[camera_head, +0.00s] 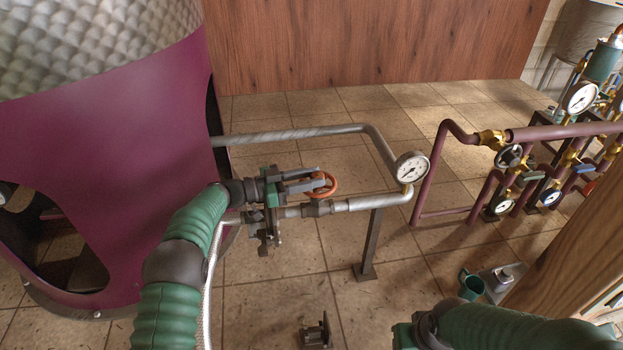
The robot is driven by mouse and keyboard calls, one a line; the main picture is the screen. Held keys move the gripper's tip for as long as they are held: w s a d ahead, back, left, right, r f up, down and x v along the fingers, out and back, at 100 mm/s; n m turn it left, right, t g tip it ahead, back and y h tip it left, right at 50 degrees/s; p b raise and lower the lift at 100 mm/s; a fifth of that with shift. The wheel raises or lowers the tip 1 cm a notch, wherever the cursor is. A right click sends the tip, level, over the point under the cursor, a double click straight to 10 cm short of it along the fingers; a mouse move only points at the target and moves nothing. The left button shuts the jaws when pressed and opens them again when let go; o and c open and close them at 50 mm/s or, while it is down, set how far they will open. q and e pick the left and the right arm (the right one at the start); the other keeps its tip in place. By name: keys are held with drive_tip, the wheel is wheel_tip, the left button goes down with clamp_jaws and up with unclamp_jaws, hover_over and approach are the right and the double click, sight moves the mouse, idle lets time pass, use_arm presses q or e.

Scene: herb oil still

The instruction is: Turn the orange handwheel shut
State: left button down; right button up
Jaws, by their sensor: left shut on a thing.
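The orange handwheel (335,186) is a small ring beside the grey pipework, left of the white round gauge (411,167). My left gripper (315,180) reaches it from the left, with its grey fingers shut on the wheel's left part. The fingers cover that part of the rim, and the wheel's hub and stem cannot be made out. My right gripper (402,335) shows only partly at the bottom edge, well below and right of the wheel. Its fingers cannot be made out.
A large maroon vessel (130,150) stands at left. A grey pipe (300,134) loops to the gauge above a dark support post (370,245). Maroon pipes (560,131) with several gauges stand at right.

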use_arm(q)
drive_tip(key=shift+r, duration=0.1)
idle(0.3)
drive_tip(key=c, duration=1)
unclamp_jaws()
drive_tip(key=shift+w, duration=0.15)
drive_tip(key=shift+c, duration=0.2)
drive_tip(key=b+v, duration=0.1)
drive_tip(key=v, duration=1.6)
drive_tip(key=shift+b, duration=0.4)
drive_tip(key=shift+w, duration=0.15)
